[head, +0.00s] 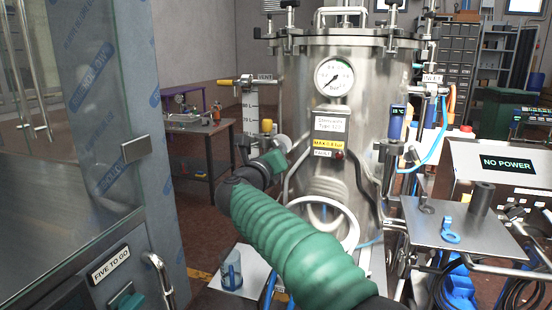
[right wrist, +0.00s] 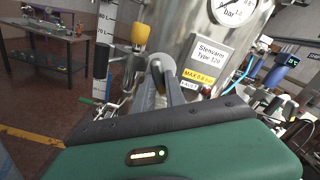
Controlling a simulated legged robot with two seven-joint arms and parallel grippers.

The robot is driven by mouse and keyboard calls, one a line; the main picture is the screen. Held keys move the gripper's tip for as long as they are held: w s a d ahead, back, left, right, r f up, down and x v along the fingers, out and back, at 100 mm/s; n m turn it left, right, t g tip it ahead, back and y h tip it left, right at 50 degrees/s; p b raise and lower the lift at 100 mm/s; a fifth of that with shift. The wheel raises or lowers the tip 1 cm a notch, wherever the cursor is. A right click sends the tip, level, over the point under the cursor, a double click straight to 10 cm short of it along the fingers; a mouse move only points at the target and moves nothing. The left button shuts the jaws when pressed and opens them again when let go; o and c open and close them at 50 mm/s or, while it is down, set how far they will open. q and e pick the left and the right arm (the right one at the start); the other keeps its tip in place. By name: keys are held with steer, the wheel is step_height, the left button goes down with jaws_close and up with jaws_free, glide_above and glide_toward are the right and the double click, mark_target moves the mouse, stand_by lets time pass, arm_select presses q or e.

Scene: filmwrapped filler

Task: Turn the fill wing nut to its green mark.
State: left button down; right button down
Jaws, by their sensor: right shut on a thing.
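My right gripper (head: 288,152) reaches in on its green-sleeved arm to the left front of the steel vessel, below the yellow-capped fitting. In the right wrist view its grey fingers (right wrist: 164,72) are shut at a rounded grey metal piece, which I take to be the fill wing nut (right wrist: 166,62). The fingers hide most of it, so I cannot tell its angle. I cannot make out its green mark in either view. My left gripper is not in view.
The steel vessel (head: 375,110) carries a pressure gauge (head: 334,77). A level tube (head: 250,110) stands left of it. A glass-fronted cabinet (head: 90,130) is on the left.

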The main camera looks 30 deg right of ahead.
steer(key=shift+w+f, duration=0.1)
steer(key=shift+f, duration=0.2)
steer(key=c, duration=1.5)
jaws_free()
steer(key=shift+o, duration=0.6)
steer(key=shift+d+r, duration=0.1)
steer(key=shift+r, duration=0.1)
steer(key=v, duration=1.7)
